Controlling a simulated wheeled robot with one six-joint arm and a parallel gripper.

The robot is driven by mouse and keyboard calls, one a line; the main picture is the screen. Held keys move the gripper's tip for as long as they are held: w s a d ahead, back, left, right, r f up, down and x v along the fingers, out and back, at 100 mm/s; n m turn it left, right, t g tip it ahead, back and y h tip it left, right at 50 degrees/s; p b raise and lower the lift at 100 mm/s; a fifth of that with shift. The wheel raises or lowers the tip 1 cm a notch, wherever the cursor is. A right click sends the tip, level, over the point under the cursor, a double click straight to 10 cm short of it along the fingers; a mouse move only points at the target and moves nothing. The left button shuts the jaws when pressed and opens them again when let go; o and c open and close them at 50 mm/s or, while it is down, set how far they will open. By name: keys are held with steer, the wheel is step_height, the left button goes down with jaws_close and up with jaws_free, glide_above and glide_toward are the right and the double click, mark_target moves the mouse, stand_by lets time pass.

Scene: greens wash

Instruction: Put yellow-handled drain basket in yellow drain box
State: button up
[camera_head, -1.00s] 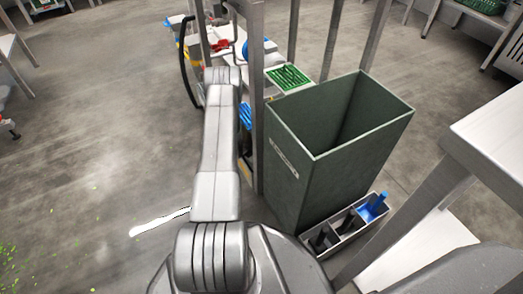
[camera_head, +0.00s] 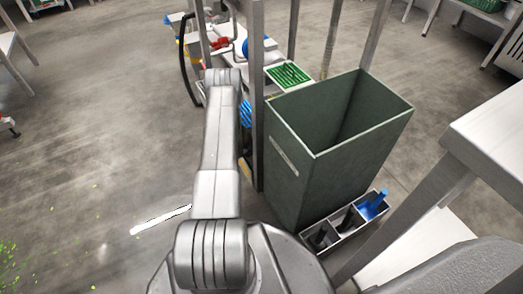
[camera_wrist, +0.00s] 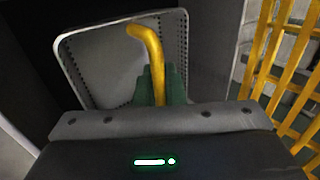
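In the wrist view, a grey metal basket (camera_wrist: 100,62) with small holes along its rim lies tilted ahead of my gripper. A yellow hooked handle (camera_wrist: 150,45) stands in front of it and runs down between the green finger pads. My gripper (camera_wrist: 160,84) appears shut on this handle. In the head view my arm and a metal post hide the gripper and the basket. Yellow bars (camera_wrist: 284,70) form a grid at the right of the wrist view; I cannot tell whether they belong to the yellow drain box.
A tall dark green bin (camera_head: 300,185) stands right of my arm, with a divided grey caddy (camera_head: 345,232) at its foot. Metal posts (camera_head: 257,100) rise close to the arm. A green rack (camera_head: 288,75) lies beyond. The floor at left (camera_head: 100,130) is mostly clear.

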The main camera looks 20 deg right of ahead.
steer(key=o, duration=0.5)
steer(key=p+v, duration=0.5)
steer(key=v, duration=0.8)
steer(key=shift+a+r, duration=0.15)
steer(key=shift+r, duration=0.25)
steer(key=b+x, duration=0.5)
steer(key=x, duration=0.9)
steer(key=shift+a, duration=0.15)
steer(key=shift+r, duration=0.2)
